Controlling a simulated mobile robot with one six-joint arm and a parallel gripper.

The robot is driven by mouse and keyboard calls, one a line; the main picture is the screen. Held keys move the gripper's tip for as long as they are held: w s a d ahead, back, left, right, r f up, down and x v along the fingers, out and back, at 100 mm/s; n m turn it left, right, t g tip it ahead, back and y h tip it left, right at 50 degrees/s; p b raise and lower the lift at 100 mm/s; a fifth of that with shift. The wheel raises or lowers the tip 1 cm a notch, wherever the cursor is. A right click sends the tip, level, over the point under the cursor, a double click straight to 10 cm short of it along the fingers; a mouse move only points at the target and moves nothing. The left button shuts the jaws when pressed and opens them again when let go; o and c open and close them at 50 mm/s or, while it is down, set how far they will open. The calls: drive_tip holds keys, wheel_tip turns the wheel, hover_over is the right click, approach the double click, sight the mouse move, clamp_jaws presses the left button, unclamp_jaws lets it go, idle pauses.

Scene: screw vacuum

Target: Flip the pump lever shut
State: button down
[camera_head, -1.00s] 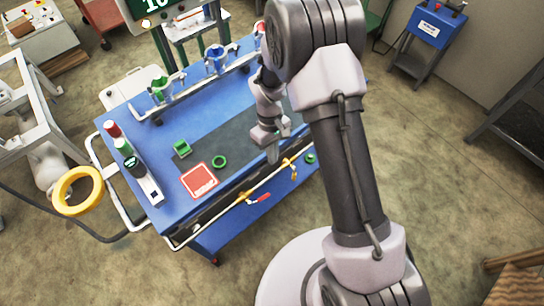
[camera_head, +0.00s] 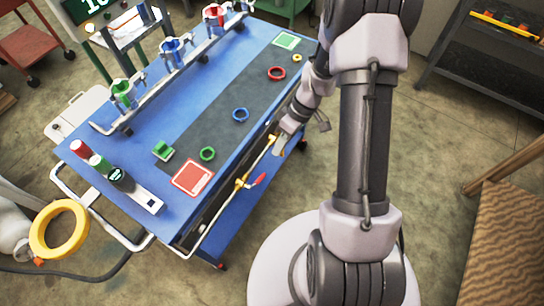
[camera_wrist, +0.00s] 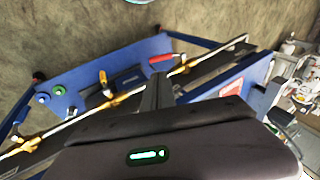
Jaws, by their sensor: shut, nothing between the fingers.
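A lever with a red handle (camera_head: 258,181) sits on a brass valve (camera_head: 241,184) on the pipe along the blue cart's front edge. In the wrist view the red handle (camera_wrist: 161,59) sticks out sideways from the pipe, just beyond my fingers. A yellow lever (camera_wrist: 103,78) stands farther left on the same pipe. My gripper (camera_head: 279,145) is shut and empty, beside the cart's front edge near the pipe. It is up and right of the red handle in the head view. In the wrist view its fingers (camera_wrist: 157,90) point toward the pipe. I cannot tell whether they touch anything.
The blue cart top (camera_head: 255,70) holds a blue ring (camera_head: 240,115), a green ring (camera_head: 207,153), a red ring (camera_head: 276,73) and a red square pad (camera_head: 192,177). A rail with clamps runs along the back.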

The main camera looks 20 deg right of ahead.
sight(262, 177)
drive_tip(key=b+x, duration=0.4)
drive_tip(key=x, duration=0.8)
drive_tip(key=shift+f, duration=0.1)
drive_tip(key=shift+d, duration=0.1)
